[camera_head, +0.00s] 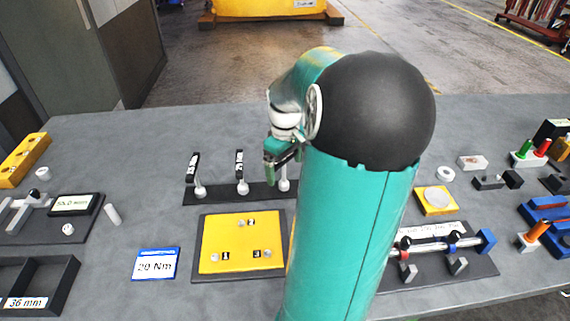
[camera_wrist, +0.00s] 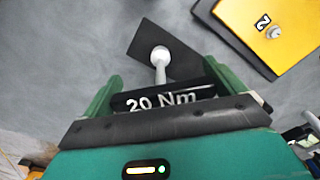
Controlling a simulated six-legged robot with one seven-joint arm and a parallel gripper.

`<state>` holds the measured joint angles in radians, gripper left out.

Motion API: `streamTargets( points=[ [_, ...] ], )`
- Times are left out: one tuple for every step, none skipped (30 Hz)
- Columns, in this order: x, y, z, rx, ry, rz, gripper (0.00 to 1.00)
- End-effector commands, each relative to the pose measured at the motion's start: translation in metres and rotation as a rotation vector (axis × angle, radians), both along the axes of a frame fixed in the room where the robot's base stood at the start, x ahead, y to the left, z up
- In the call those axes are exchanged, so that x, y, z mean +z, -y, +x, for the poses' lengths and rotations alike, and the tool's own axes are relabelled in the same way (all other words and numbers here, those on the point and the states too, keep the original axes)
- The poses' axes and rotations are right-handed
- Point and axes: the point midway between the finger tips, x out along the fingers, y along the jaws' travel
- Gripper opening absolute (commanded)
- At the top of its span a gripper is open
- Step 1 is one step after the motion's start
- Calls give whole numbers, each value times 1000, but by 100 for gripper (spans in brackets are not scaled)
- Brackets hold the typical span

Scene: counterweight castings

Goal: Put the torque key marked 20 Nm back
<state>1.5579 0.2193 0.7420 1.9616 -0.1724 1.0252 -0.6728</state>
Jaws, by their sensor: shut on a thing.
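The torque key marked 20 Nm (camera_wrist: 165,100) has a black handle with white lettering and a pale shaft ending in a round white knob. My gripper (camera_wrist: 163,86) is shut on its black handle, one green finger at each end. In the head view my gripper (camera_head: 281,163) is above the right end of the dark key rack (camera_head: 220,194). The key's pale lower part (camera_head: 284,184) shows at the rack there; I cannot tell whether it is seated or just above. Two similar keys stand upright in the rack, a left one (camera_head: 194,175) and a middle one (camera_head: 241,172).
A blue-and-white card reading 20 Nm (camera_head: 156,264) lies in front of the rack. Beside it is a yellow plate (camera_head: 240,243) with numbered pegs. A dark tray (camera_head: 60,278) is at front left. My arm hides the table's middle right. Bare table lies behind the rack.

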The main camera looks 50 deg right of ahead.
Motion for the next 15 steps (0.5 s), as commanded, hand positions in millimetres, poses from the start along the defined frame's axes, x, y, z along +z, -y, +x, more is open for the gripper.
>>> streamTargets(
  points=[
    [0, 0, 0, 0, 0, -1, 63],
    [0, 0, 0, 0, 0, -1, 63],
    [-1, 0, 0, 0, 0, 0, 63],
    [-2, 0, 0, 0, 0, 0, 63],
    [-3, 0, 0, 0, -1, 0, 63],
    [-3, 0, 0, -1, -1, 0, 100],
    [-3, 0, 0, -1, -1, 0, 100],
    [-3, 0, 0, -1, -1, 0, 100],
    [-3, 0, 0, -1, -1, 0, 100],
    [-3, 0, 0, -1, -1, 0, 100],
    [-3, 0, 0, -1, -1, 0, 100],
    [-3, 0, 0, -1, -1, 0, 100],
    [-2, 0, 0, -1, 0, 0, 100],
    [-2, 0, 0, -1, 0, 0, 100],
    [-1, 0, 0, -1, 0, -1, 100]
  ],
)
